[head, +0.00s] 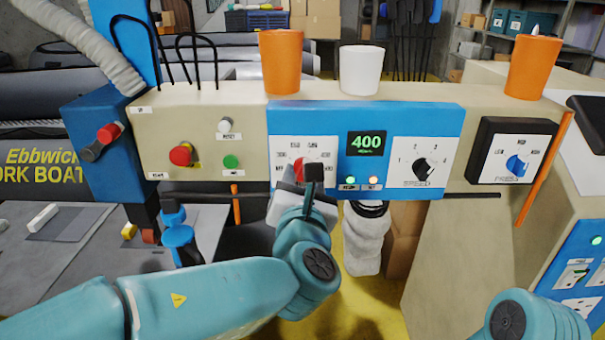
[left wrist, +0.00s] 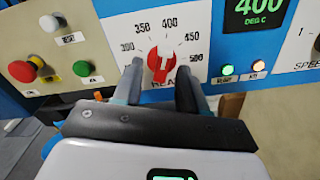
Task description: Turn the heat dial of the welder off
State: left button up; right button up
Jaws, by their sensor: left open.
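The red heat dial (head: 299,168) is on a white scale plate in the welder's blue panel (head: 400,115). In the left wrist view the dial (left wrist: 160,66) has its white mark pointing up near 400. The display (head: 366,143) reads 400. My left gripper (head: 302,182) is open in front of the dial. In the left wrist view its fingers (left wrist: 158,84) stand on either side of the dial's lower part, with gaps showing. I cannot tell how deep they reach. The gripper partly covers the dial in the head view. My right gripper is out of view.
The speed dial (head: 423,169) and press dial (head: 517,164) are to the right. A red button (head: 181,155) and green button (head: 231,161) are to the left. Orange and white cups (head: 361,70) stand on top. A dark rail (head: 470,195) runs below the panel.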

pick_arm(q)
jog(key=shift+w, duration=0.15)
jog(key=shift+w+d+f, duration=0.1)
jog(key=shift+w+d, duration=0.05)
jog(key=shift+w, duration=0.05)
jog(key=shift+c, duration=0.3)
jog(key=shift+s, duration=0.1)
grip_shut()
